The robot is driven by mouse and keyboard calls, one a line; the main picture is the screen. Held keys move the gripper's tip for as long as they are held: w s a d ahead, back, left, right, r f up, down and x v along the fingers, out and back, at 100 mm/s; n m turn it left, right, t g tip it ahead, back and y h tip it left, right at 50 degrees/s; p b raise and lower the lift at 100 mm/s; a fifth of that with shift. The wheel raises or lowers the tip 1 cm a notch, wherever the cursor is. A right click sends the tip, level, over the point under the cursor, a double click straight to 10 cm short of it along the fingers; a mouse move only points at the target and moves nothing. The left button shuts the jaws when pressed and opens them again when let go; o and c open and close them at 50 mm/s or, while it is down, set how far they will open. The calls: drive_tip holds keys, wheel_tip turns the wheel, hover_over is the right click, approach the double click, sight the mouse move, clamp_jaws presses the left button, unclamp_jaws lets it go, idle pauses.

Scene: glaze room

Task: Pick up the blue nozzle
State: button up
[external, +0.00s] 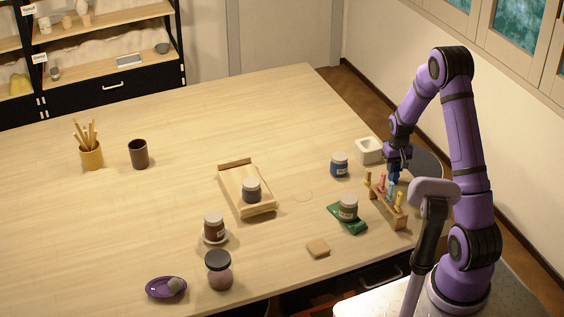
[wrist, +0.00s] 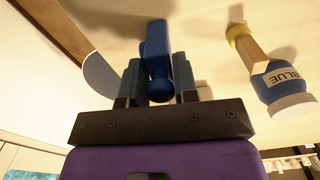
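The blue nozzle (wrist: 156,60) is between the two fingers of my gripper (wrist: 157,82) in the wrist view. The fingers lie close along both its sides and appear shut on it. I cannot tell whether the nozzle's lower end is clear of the rack. Other nozzles, pink (external: 382,180) and yellow (external: 368,177), stand in the rack. My own arm partly blocks the view there.
A blue jar (external: 339,166) stands left of the rack; it also shows in the wrist view (wrist: 276,82). A white square pot (external: 369,150) is behind the rack.

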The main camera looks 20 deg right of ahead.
clamp_jaws()
drive_tip(key=shift+r, duration=0.1)
